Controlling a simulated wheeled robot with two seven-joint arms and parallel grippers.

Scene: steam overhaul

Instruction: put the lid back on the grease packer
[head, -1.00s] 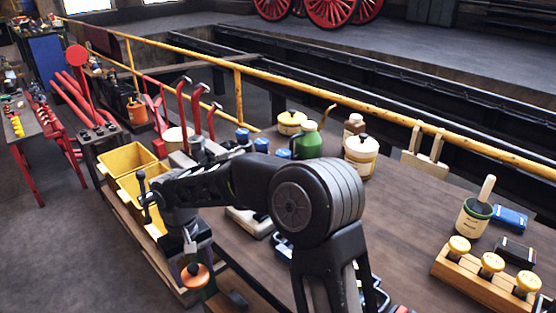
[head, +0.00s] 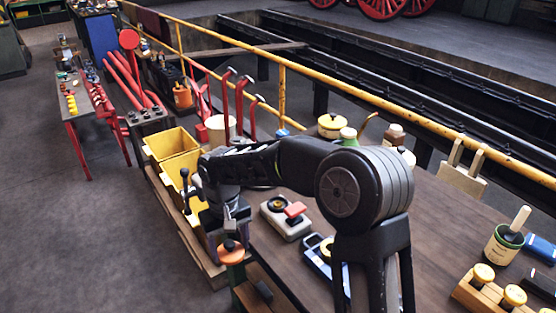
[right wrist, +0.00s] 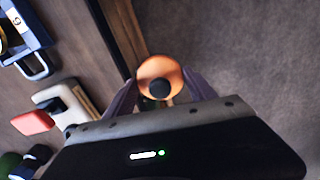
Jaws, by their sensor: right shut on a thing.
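My right gripper (head: 231,236) points down past the near left end of the bench and is shut on a round orange lid (head: 231,254) with a black knob. In the right wrist view the lid (right wrist: 172,67) sits between the two fingers, over the floor beside the bench edge. An orange can with a dark top (head: 183,96) stands far back on the left; I cannot tell if it is the grease packer. No other grease packer is clear to me. My left gripper is not in view.
Yellow bins (head: 168,144) stand left of my right arm. A grey box with a red part (head: 287,218) and a blue tray (head: 322,262) lie on the bench (head: 440,235). Red levers (head: 224,105) and a yellow rail (head: 420,121) line its back.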

